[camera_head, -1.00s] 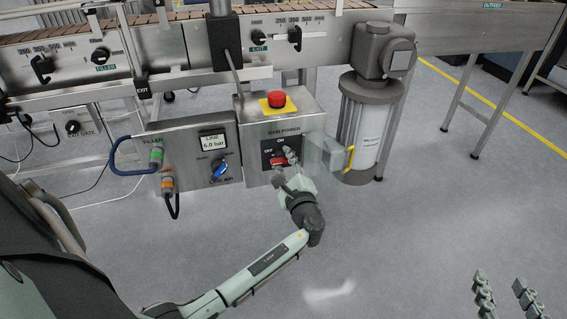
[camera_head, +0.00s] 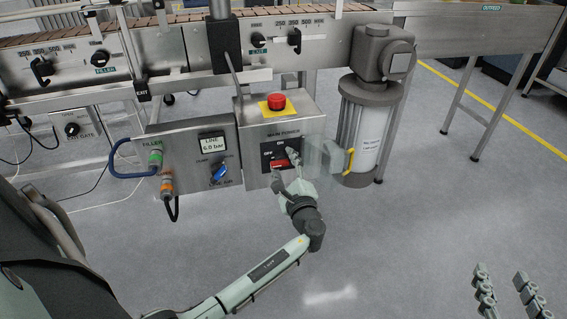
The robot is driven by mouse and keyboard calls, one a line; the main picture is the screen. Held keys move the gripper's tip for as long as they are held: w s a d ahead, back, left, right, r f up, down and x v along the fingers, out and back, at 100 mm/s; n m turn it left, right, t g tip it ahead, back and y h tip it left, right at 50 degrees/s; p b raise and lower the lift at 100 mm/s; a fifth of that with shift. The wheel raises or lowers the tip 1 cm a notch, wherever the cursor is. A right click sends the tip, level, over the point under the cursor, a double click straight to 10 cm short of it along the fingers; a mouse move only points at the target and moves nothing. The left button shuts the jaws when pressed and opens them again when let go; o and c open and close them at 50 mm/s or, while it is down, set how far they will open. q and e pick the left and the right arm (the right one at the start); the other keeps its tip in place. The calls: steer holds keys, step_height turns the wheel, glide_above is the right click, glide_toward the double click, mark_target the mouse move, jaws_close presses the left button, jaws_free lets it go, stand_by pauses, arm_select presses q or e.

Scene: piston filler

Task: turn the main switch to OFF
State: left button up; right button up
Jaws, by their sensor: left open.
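The main switch (camera_head: 279,163) is a red handle on a black plate marked ON and OFF, low on the front of the grey MAIN POWER box (camera_head: 309,126). The red handle looks roughly level, but my gripper partly covers the plate, so its exact setting is hard to read. My left gripper (camera_head: 286,166) is open at the switch, with its fingers around or just in front of the red handle. I cannot tell whether they touch it.
A red emergency button (camera_head: 276,102) on a yellow plate tops the box. Left of it is the air panel (camera_head: 190,142) with a blue knob (camera_head: 218,173) and hoses. A clear guard (camera_head: 322,155) with a yellow handle and a motor cylinder (camera_head: 366,125) stand close on the right.

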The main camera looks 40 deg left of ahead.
arm_select(q)
steer(key=v, duration=0.7)
stand_by(0.4)
